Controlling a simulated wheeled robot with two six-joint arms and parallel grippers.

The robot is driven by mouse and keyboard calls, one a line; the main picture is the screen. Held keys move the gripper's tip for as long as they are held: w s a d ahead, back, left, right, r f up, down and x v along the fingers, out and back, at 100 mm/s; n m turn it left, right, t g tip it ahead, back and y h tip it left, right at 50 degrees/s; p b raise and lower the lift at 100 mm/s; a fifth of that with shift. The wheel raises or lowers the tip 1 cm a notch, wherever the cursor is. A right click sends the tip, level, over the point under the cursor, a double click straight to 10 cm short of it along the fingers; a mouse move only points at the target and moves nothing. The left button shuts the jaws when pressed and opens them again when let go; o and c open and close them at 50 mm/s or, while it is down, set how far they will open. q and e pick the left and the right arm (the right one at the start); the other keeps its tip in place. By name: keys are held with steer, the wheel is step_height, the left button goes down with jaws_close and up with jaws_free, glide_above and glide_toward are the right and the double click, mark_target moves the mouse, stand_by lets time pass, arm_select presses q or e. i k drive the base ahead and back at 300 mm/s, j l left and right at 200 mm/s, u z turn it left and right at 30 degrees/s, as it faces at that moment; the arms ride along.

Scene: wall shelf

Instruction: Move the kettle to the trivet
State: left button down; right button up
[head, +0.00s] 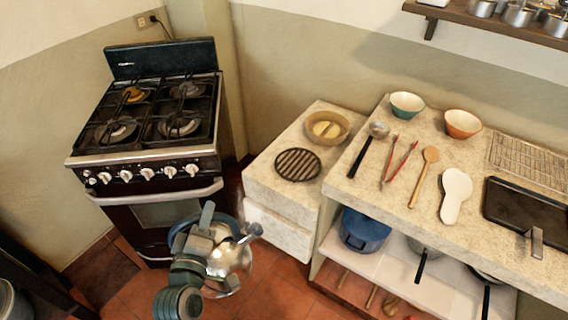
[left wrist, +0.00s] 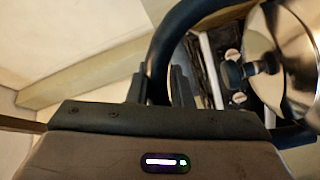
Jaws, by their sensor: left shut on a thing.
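The shiny metal kettle (head: 235,259) hangs in the air in front of the stove, above the tiled floor. My left gripper (head: 207,222) is shut on its dark handle, and its arm covers part of the kettle. In the left wrist view the kettle's round body (left wrist: 292,45) shows at the right, and the curved handle passes by the fingers of my left gripper (left wrist: 162,88). The trivet (head: 298,164), a round black slatted grid, lies bare on the low stone counter, up and to the right of the kettle. My right gripper is out of view.
The stove (head: 146,150) stands at the left with empty burners. A wooden bowl (head: 342,138) sits close behind the trivet. The higher counter (head: 345,190) to the right carries a ladle, tongs, spoons, bowls and a black pan. A blue pot (head: 362,232) stands on the shelf below.

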mark_target(303, 163)
steer(key=i+j+z, duration=0.1)
steer(key=j, duration=0.45)
steer(key=i+j+z, duration=0.1)
steer(key=j, duration=0.4)
steer(key=z, duration=1.15)
steer(key=i+j, duration=0.15)
steer(key=i, duration=0.3)
steer(key=i+z, duration=0.05)
